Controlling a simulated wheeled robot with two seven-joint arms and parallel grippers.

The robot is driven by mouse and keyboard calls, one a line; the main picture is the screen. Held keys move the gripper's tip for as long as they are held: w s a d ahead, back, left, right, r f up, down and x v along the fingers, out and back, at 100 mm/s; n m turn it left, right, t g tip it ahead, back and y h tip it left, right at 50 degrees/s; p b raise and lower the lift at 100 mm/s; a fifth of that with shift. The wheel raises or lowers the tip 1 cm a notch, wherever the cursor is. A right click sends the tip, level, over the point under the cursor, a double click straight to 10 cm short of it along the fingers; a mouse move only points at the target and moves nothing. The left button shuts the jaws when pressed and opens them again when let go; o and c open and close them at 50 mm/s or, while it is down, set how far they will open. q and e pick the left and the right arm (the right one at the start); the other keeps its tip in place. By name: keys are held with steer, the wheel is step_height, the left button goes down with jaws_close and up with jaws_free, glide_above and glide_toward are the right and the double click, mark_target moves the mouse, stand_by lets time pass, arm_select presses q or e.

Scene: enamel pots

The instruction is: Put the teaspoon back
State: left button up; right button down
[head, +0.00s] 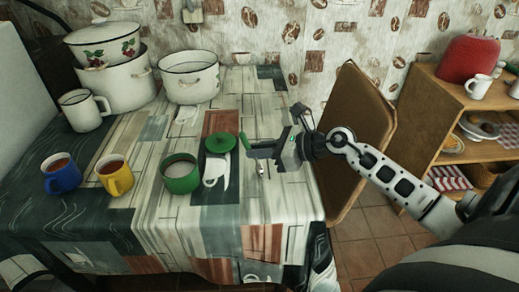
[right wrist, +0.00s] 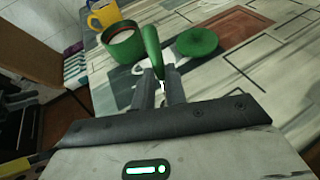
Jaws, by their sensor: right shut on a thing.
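My right gripper (head: 262,151) is shut on a teaspoon with a green handle (head: 244,140), above the right part of the table. The spoon's metal end (head: 260,170) hangs below the fingers. In the right wrist view the green handle (right wrist: 151,45) sticks up between the fingertips (right wrist: 160,82). A green enamel bowl (head: 180,183) with white contents stands open to the left of the gripper. Its likely lid, a green disc (head: 220,142), lies on the table beside it. Both the bowl (right wrist: 124,48) and the lid (right wrist: 197,42) show in the right wrist view. My left gripper is out of view.
A blue mug (head: 62,180) and a yellow mug (head: 116,180) with brown drink stand at left. White enamel pots (head: 190,88) and a white mug (head: 82,112) stand at the back. A brown chair (head: 358,130) and a wooden shelf (head: 428,110) are at right.

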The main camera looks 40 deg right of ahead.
steer(key=shift+f, duration=0.2)
steer(key=c, duration=1.4)
jaws_free()
steer(key=shift+c, duration=0.2)
steer(key=shift+r, duration=0.1)
steer(key=shift+r, duration=0.2)
arm_select(q)
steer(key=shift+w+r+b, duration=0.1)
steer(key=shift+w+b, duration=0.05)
steer(key=shift+b, duration=0.2)
arm_select(e)
steer(key=v, duration=1.2)
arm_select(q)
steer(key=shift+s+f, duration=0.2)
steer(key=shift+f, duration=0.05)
